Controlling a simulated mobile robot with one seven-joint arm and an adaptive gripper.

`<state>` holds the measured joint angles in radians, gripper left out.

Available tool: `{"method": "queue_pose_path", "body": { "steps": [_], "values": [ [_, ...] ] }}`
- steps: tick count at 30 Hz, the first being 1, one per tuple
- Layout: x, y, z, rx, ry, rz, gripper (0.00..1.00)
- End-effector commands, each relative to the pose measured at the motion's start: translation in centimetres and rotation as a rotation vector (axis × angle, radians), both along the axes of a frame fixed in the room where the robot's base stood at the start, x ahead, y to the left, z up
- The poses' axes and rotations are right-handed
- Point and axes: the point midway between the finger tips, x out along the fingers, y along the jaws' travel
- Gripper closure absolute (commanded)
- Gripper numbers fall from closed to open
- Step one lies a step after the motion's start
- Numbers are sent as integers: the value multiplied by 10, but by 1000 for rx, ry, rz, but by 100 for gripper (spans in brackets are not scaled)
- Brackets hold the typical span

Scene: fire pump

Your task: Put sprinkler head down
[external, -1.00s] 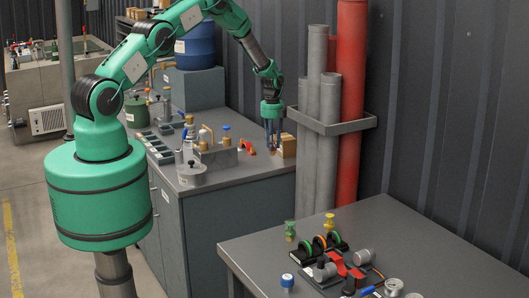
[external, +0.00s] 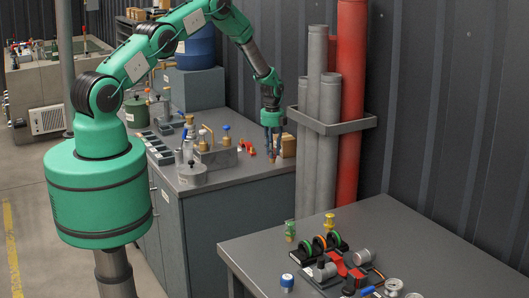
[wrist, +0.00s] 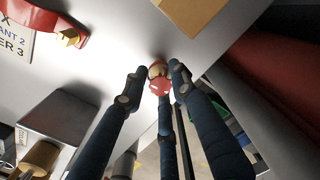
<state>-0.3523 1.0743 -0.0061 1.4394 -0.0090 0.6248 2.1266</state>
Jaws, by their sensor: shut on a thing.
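The sprinkler head (wrist: 158,72), a small brass and red piece, sits between my fingertips in the wrist view. My gripper (wrist: 158,82) is shut on it. In the external view my gripper (external: 272,154) points straight down, low over the far grey bench (external: 240,181), just left of a cardboard box. The sprinkler head is too small there to make out clearly. I cannot tell whether it touches the bench top.
The cardboard box (external: 288,145) stands close on the right. A red-handled part (external: 248,148) lies to the left, beside a grey block (external: 218,160) with brass fittings. Tall grey and red pipes (external: 348,110) stand in a rack to the right. The bench's front strip is bare.

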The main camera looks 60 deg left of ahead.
Motion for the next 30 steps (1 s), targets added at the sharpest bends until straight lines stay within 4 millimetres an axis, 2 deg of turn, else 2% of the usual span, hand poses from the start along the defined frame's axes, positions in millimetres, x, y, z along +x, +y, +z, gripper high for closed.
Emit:
{"method": "queue_pose_path", "body": {
  "steps": [9, 10, 12, 24, 30],
  "values": [
    [0, 0, -4, 0, 0, 0, 100],
    [0, 0, -3, 0, 1, 0, 67],
    [0, 0, -3, 0, 0, 0, 54],
    [0, 0, -1, 0, 0, 0, 54],
    [0, 0, 6, 0, -1, 0, 54]
  ]
}}
